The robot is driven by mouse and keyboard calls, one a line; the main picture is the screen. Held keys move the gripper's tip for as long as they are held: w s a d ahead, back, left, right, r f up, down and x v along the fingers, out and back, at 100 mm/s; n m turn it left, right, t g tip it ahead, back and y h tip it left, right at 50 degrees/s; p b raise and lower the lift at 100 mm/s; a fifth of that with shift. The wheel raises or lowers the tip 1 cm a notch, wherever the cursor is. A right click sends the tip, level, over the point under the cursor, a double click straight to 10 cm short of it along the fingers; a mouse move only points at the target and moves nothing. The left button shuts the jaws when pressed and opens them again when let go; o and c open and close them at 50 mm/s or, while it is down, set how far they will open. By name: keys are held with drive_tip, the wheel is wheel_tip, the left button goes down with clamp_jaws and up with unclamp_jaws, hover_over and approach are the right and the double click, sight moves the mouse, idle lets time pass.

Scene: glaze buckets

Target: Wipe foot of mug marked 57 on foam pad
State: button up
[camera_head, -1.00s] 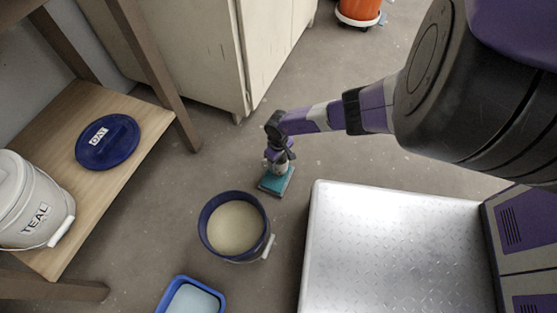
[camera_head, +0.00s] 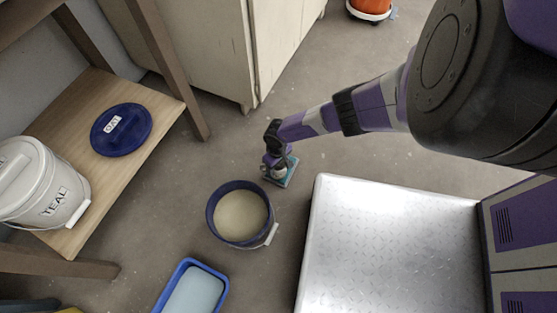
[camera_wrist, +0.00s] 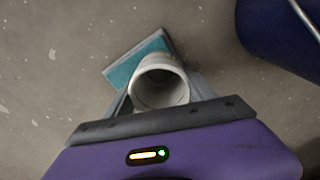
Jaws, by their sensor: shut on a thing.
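The pale mug (camera_wrist: 160,85) is between the fingers of my gripper (camera_wrist: 158,100), its round opening facing the wrist camera. The gripper is shut on it. In the head view my gripper (camera_head: 277,170) is low over the floor, and the mug (camera_head: 278,173) shows only as a small pale patch. The teal foam pad (camera_wrist: 140,62) lies on the floor beneath and beyond the mug; it also shows in the head view (camera_head: 289,176). I cannot tell whether the mug's foot touches the pad. No number is readable on the mug.
A blue bucket of cream glaze (camera_head: 240,215) stands just left of and nearer than the pad. A blue tub (camera_head: 194,290) is at the bottom. A silver platform (camera_head: 390,250) is at right. A wooden shelf (camera_head: 125,165) holds a TEAL bucket (camera_head: 40,190) and an OAT lid (camera_head: 121,130).

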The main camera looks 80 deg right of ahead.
drive_tip(key=shift+s+d+b, duration=0.25)
drive_tip(key=shift+d+b, duration=0.25)
drive_tip(key=shift+d, duration=0.65)
drive_tip(key=shift+s+d+b, duration=0.3)
drive_tip(key=shift+d+b, duration=0.2)
drive_tip(key=shift+d, duration=0.65)
drive_tip(key=shift+s+d+b, duration=0.25)
drive_tip(key=shift+d+b, duration=0.25)
drive_tip(key=shift+d, duration=0.65)
wheel_tip(320, 180, up, 7)
drive_tip(key=p, duration=0.7)
